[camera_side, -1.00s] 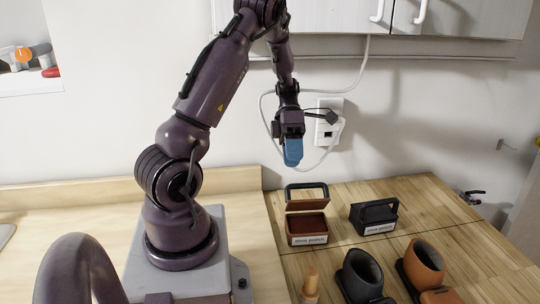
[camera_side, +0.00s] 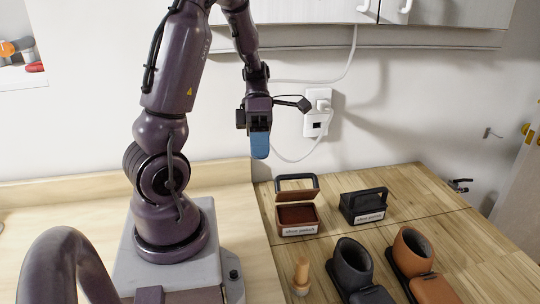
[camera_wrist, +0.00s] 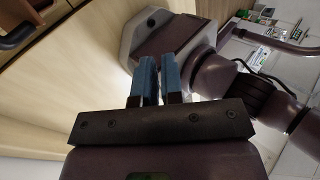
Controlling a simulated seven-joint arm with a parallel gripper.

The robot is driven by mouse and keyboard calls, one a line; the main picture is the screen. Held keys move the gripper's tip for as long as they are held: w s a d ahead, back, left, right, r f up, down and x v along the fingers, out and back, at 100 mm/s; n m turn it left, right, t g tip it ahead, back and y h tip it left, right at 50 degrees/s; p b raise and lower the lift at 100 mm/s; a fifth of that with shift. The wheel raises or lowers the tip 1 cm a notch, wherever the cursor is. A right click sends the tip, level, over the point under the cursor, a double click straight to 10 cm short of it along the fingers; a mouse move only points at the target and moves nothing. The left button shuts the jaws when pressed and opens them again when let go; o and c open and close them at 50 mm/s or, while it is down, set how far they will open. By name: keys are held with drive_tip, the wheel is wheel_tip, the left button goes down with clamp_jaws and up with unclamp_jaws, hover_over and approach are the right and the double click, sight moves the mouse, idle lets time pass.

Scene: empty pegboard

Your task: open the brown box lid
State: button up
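The brown box (camera_side: 297,221) stands on the wooden table in the side view, with a white label on its front. Its lid (camera_side: 297,197) is raised and stands up at the back, with a dark handle frame on it, so the dark inside shows. My gripper (camera_side: 260,156) hangs above and to the left of the box, clear of it, with blue fingers pointing down. In the wrist view, the two blue fingers of my gripper (camera_wrist: 159,72) have a narrow gap between them and hold nothing.
A black box (camera_side: 364,206) with a handle stands closed to the right of the brown box. A black shoe (camera_side: 352,265), a brown shoe (camera_side: 414,255) and a wooden brush-like piece (camera_side: 301,275) are in front. A wall outlet (camera_side: 316,115) with cables is behind.

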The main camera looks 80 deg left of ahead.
drive_tip(key=d+m+g, duration=0.1)
drive_tip(key=d+f+m+g, duration=0.1)
drive_tip(key=d, duration=0.1)
drive_tip(key=w+d+m+g, duration=0.1)
drive_tip(key=d, duration=0.1)
drive_tip(key=shift+f+g, duration=0.4)
clamp_jaws()
drive_tip(key=m+t+y, duration=0.6)
drive_tip(key=m+y, duration=1.7)
drive_tip(key=m, duration=1)
approach(296, 177)
drive_tip(key=x, duration=0.7)
drive_tip(key=shift+a, duration=0.3)
